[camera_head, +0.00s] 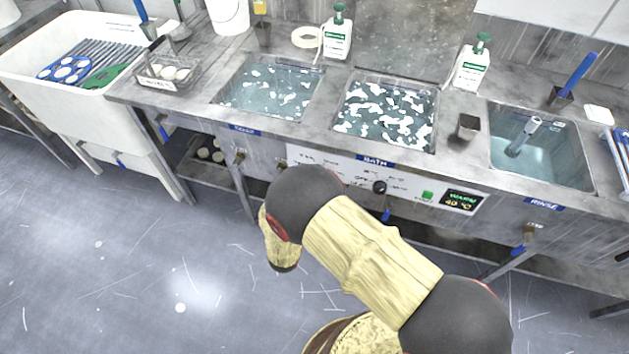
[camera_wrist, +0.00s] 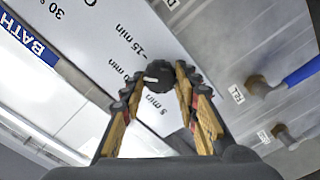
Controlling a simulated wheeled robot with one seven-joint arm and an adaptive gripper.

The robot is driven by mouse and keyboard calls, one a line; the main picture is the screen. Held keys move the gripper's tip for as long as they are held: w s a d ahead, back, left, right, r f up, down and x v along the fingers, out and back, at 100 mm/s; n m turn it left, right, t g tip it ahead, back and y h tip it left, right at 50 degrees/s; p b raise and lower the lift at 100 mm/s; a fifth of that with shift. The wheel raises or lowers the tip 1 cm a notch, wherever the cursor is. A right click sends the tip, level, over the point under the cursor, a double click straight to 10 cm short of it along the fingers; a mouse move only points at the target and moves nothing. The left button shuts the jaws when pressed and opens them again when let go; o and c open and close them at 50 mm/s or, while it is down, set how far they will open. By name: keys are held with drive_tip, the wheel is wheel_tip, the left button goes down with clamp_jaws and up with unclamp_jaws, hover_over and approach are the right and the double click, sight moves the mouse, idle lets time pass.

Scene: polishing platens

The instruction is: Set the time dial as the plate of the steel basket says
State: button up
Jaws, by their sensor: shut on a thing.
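The time dial (camera_wrist: 158,77) is a small black knob with a white pointer mark, on the white control panel (camera_wrist: 95,40) in the wrist view. My gripper (camera_wrist: 156,82) is shut on it, one finger on each side. The pointer faces left in that view, toward a minute label partly hidden by a finger and ending in "0". Marks for 15 min and 5 min show nearby. In the head view my arm hides this dial and my gripper. The steel basket (camera_head: 187,83) stands on the counter at left with pale round pieces; its plate (camera_head: 157,84) is too small to read.
Another black knob (camera_head: 380,187), a green button (camera_head: 428,195) and a display (camera_head: 462,200) reading 40 °C sit on the panel. Blue-handled valves lie below the counter; one blue handle (camera_wrist: 302,70) is right of my gripper. Open floor lies in front.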

drive_tip(key=shift+s+d+f+m+b, duration=0.1)
drive_tip(key=shift+m+b, duration=0.1)
drive_tip(key=shift+m, duration=1.65)
drive_tip(key=shift+f+m+b, duration=0.1)
drive_tip(key=shift+m+b, duration=0.1)
drive_tip(key=shift+m, duration=1.65)
drive_tip(key=o, duration=1.2)
drive_tip(key=shift+r, duration=0.15)
drive_tip(key=shift+c, duration=0.2)
drive_tip(key=v, duration=1.2)
